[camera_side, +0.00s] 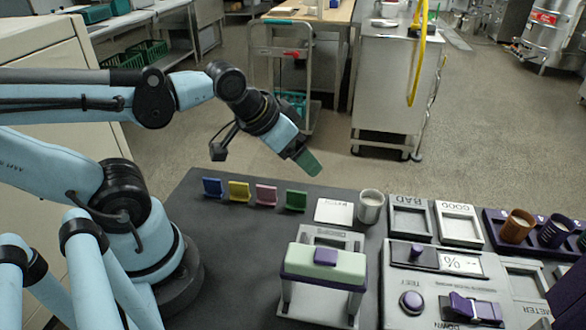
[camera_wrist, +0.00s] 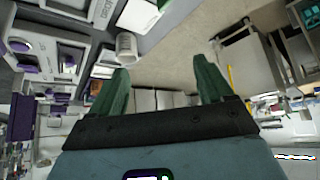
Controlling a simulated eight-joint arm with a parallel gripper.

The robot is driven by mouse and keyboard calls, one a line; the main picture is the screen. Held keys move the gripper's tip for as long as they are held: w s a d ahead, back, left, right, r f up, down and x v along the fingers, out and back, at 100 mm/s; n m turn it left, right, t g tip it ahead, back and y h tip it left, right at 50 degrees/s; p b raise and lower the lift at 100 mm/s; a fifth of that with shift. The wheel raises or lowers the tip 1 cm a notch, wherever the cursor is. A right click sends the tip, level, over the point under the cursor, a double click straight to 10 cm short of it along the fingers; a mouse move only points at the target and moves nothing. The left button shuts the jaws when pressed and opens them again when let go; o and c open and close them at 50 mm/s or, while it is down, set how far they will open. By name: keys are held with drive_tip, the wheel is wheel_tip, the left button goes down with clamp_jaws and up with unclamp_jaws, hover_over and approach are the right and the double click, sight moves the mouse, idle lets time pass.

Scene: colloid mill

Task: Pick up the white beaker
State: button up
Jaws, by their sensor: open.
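The white beaker (camera_side: 371,208) stands upright on the dark table, right of the white square plate and left of the BAD tray. It also shows in the wrist view (camera_wrist: 127,46), just beyond the tip of the left finger. My gripper (camera_side: 308,162) is above the back of the table, up and to the left of the beaker and apart from it. Its two green fingers are spread wide with nothing between them in the wrist view (camera_wrist: 160,72).
The drops stand (camera_side: 325,264) is in front of the beaker. The BAD tray (camera_side: 410,203), GOOD tray (camera_side: 460,207) and tester (camera_side: 445,262) lie to its right. A brown cup (camera_side: 517,227) and purple cup (camera_side: 555,232) stand farther right. Small coloured holders (camera_side: 239,191) line the back left.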

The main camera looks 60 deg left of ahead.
drive_tip(key=shift+w, duration=0.1)
drive_tip(key=m+g+h, duration=0.1)
drive_tip(key=m+g, duration=0.5)
drive_tip(key=m, duration=0.3)
hover_over(372, 198)
drive_tip(key=s, duration=0.2)
wheel_tip(372, 198, down, 6)
drive_tip(key=shift+n, duration=0.3)
drive_tip(key=f, duration=0.2)
drive_tip(key=d+f, duration=0.1)
drive_tip(key=f, duration=0.1)
drive_tip(key=shift+w+d, duration=0.1)
drive_tip(key=shift+w, duration=0.05)
drive_tip(key=shift+f, duration=0.75)
